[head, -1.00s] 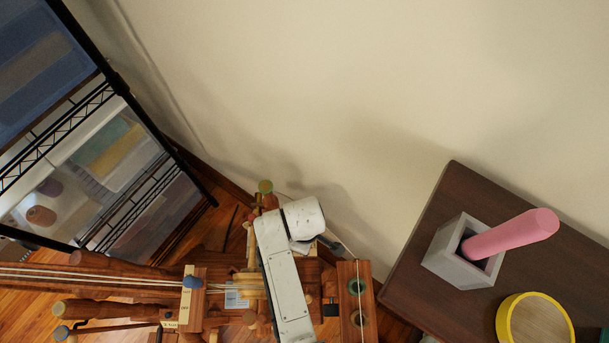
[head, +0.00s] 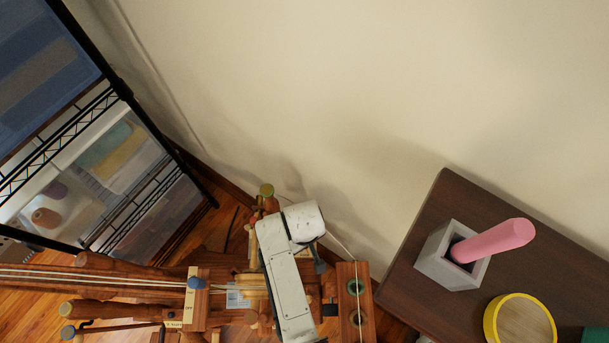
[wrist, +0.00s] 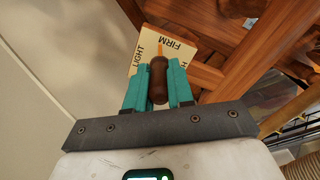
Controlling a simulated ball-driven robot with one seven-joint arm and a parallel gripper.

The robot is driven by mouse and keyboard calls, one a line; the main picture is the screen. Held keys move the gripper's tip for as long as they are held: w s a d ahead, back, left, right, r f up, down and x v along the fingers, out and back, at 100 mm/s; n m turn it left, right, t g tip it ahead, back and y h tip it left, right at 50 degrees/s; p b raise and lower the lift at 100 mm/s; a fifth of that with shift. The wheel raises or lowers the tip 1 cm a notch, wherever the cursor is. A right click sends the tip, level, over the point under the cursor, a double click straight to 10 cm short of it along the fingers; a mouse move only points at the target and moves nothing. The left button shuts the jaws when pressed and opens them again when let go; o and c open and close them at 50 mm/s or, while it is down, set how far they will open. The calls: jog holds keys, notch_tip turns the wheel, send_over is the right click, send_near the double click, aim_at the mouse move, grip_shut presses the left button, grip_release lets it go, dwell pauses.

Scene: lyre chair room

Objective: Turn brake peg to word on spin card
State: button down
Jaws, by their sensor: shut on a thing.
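In the wrist view the brown brake peg (wrist: 158,82) stands between the teal fingers of my gripper (wrist: 159,70), which is shut on it. The peg's thin orange pointer (wrist: 159,49) lies over a cream dial card (wrist: 147,40). A third word at the right is mostly hidden by a finger; only an H shows. In the head view a small white card (head: 237,299) on the wooden spinning wheel (head: 205,268) may be the spin card; its print is too small to read. My gripper is hidden there.
A dark side table (head: 412,280) at the right carries a grey square pot (head: 440,262) with a pink stick (head: 495,241) and a yellow-rimmed round (head: 520,325). A black wire shelf (head: 122,85) stands at the left. A bare wall is behind the wheel.

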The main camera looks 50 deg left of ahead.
jog(key=shift+m, duration=2)
jog(key=c, duration=1)
grip_release()
notch_tip(320, 180, up, 11)
jog(key=shift+f+p, duration=0.1)
jog(key=shift+p, duration=0.85)
